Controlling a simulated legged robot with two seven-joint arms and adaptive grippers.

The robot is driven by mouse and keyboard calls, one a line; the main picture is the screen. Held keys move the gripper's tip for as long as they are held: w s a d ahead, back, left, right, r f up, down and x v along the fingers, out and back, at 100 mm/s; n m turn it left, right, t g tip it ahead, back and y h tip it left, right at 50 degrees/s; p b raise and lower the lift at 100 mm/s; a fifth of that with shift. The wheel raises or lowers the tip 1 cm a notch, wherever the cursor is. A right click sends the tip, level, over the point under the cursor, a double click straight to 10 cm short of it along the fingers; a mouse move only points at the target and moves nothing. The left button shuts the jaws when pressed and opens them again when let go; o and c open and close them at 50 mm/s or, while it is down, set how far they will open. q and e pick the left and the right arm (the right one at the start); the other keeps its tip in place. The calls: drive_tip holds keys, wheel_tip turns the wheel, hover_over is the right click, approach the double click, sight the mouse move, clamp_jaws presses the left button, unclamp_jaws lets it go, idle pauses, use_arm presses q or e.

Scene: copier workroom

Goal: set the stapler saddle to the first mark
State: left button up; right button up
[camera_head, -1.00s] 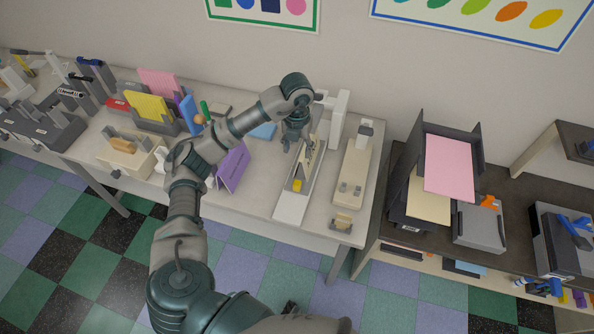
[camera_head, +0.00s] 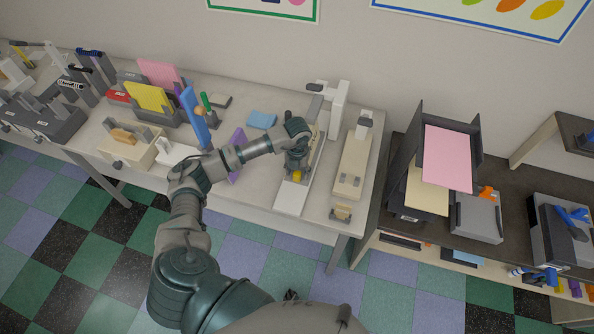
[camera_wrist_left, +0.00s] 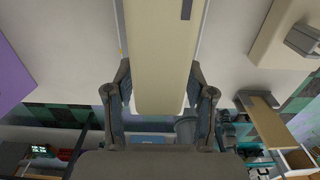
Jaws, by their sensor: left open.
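The white stapler (camera_head: 340,104) stands upright near the wall, with its long pale base (camera_head: 291,198) running toward the table's front edge. My left gripper (camera_head: 297,166) is over the base, in front of the stapler head, and is open. In the left wrist view its fingers (camera_wrist_left: 160,78) stand one on each side of a cream bar (camera_wrist_left: 158,50) with a dark slot; I cannot tell whether they touch it. The marks cannot be made out. My right gripper is not in view.
A purple upright piece (camera_head: 237,165) is left of the gripper, behind my forearm. A blue pad (camera_head: 262,120) lies behind.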

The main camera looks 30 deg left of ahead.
use_arm(q)
drive_tip(key=shift+a+f, duration=0.1)
clamp_jaws()
drive_tip(key=shift+w+a+b, duration=0.1)
drive_tip(key=shift+w+b, duration=0.2)
drive_tip(key=shift+b, duration=0.1)
unclamp_jaws()
wheel_tip(320, 180, up, 12)
idle(0.6)
drive_tip(key=shift+f, duration=0.15)
